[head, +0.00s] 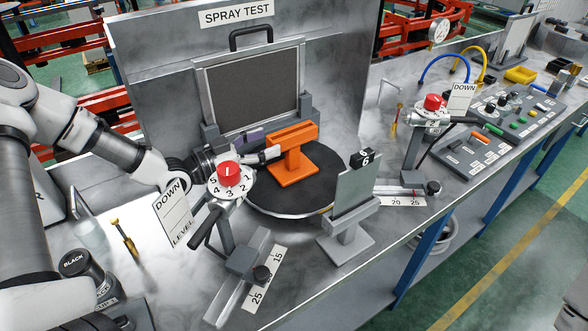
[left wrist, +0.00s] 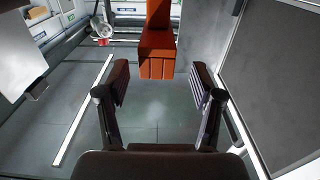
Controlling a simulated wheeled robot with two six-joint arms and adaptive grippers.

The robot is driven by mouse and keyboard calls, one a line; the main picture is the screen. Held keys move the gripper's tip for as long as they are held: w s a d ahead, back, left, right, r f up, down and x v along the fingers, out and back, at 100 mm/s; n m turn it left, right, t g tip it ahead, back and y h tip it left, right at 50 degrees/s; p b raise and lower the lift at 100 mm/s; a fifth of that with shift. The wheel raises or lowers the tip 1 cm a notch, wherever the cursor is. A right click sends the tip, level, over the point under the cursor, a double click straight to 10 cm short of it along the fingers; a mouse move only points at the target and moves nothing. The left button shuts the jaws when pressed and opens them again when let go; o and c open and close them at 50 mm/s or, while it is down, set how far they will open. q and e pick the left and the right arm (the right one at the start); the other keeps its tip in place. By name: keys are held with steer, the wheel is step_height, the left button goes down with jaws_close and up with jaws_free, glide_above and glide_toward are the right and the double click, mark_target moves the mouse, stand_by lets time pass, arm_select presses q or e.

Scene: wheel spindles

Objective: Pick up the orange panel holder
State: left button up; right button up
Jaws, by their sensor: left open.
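The orange panel holder (head: 292,172) stands upright on the black round turntable (head: 262,198), in front of the dark framed panel. It has a wide grooved top, a stem and a flat foot. My left gripper (head: 263,147) is at the left end of its top, reaching in from the left. In the left wrist view the open fingers (left wrist: 160,82) stand either side of the picture's middle, and the holder's orange end (left wrist: 157,66) shows ahead between them. There is a gap on both sides; I see no grip. My right gripper does not show.
A red-knobbed dial (head: 229,174) on a stand is close below my left gripper. A grey plate on a stand (head: 352,195) is at the turntable's front right. A second red-knobbed dial (head: 433,103) stands farther right, before a control panel (head: 495,120). The grey spray-test backboard (head: 150,60) rises behind.

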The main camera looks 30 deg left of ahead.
mark_target(292, 152)
arm_select(q)
steer(key=shift+w+d+f, duration=0.15)
steer(key=shift+f, duration=0.05)
steer(key=x, duration=0.7)
steer(key=shift+d+r, duration=0.2)
steer(key=shift+d, duration=0.05)
steer(key=shift+a, duration=0.1)
steer(key=c, duration=0.9)
jaws_close()
